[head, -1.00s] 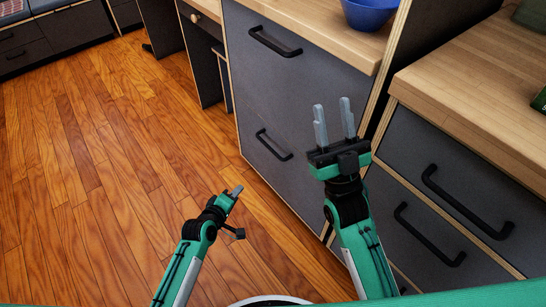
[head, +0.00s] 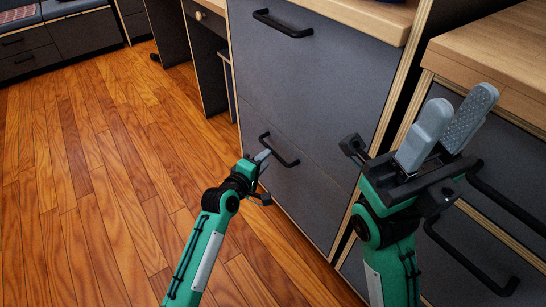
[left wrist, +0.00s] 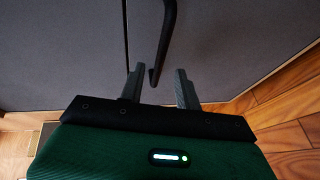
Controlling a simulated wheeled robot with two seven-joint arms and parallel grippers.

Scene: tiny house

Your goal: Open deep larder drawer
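The grey cabinet front has two deep drawers with black bar handles. The lower drawer (head: 300,190) is shut, and its black handle (head: 280,151) also shows in the left wrist view (left wrist: 166,40). My left gripper (head: 265,157) is at this handle, near its left end. In the left wrist view (left wrist: 159,83) its fingers are open, with the handle's lower end between the fingertips; I cannot tell whether they touch. The upper drawer (head: 310,85) is also shut, with its handle (head: 283,24) above. My right gripper (head: 462,105) is open and empty, raised at the right.
Drawers with black handles (head: 510,205) stand under a wooden worktop (head: 500,50) on the right, close to my right gripper. A wooden counter (head: 360,15) tops the larder drawers. The wooden floor (head: 95,190) at the left is clear.

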